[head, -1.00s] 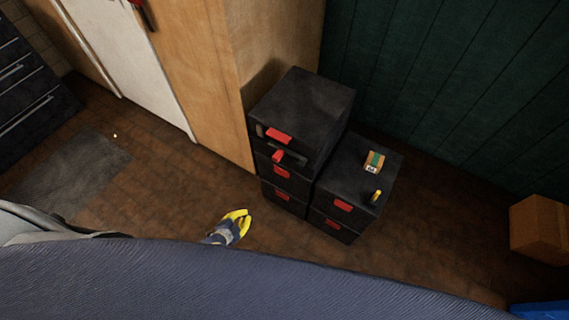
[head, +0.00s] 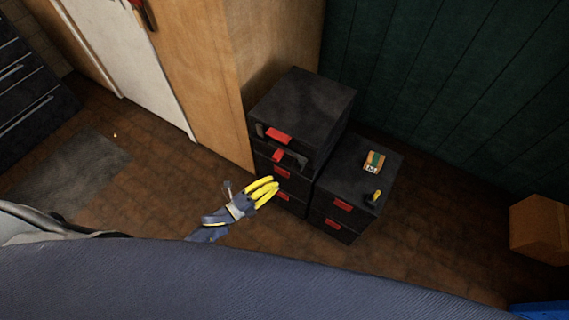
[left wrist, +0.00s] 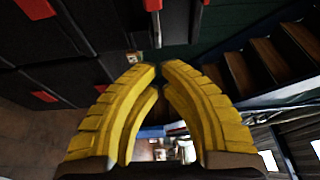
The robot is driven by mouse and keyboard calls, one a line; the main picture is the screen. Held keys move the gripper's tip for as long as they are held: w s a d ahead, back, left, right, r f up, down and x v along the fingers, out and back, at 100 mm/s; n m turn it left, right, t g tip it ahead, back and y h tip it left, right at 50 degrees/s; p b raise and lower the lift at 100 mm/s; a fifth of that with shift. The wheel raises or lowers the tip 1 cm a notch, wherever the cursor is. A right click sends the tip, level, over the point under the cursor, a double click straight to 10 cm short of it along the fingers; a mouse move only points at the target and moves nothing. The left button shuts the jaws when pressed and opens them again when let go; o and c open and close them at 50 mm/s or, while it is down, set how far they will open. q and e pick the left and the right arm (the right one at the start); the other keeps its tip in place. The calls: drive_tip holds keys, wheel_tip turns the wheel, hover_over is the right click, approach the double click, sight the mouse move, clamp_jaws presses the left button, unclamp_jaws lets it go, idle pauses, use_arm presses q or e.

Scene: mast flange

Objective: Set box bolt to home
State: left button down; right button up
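A small orange, green and white box (head: 373,161) lies on top of the low black cabinet (head: 350,165); I cannot tell whether it is the box bolt. A small yellow-and-black item (head: 374,197) is near that cabinet's front corner. My left gripper (head: 274,187) has yellow fingers and is in front of the taller black cabinet's drawers, left of the small box. In the left wrist view its fingers (left wrist: 160,72) arch inward, with tips almost together and nothing visible between them. My right gripper is not in view.
The taller black cabinet (head: 305,100) has red handles and stands against a wooden cupboard (head: 235,90). A cardboard box (head: 540,228) is at the far right. The brown floor in front is clear. A green wall (head: 430,80) is behind.

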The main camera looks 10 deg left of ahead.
sight(273, 159)
use_arm(q)
drive_tip(key=x, duration=0.9)
drive_tip(key=shift+w+d, duration=0.15)
drive_tip(key=shift+w, duration=0.45)
drive_tip(key=shift+w+a, duration=0.25)
drive_tip(key=shift+a, duration=0.6)
drive_tip(key=shift+w+a, duration=0.25)
drive_tip(key=shift+a, duration=0.65)
drive_tip(key=shift+w+a, duration=0.25)
drive_tip(key=shift+a, duration=0.5)
drive_tip(key=shift+w+a, duration=0.3)
drive_tip(key=shift+a, duration=0.4)
drive_tip(key=shift+w+a, duration=0.25)
drive_tip(key=shift+a, duration=0.5)
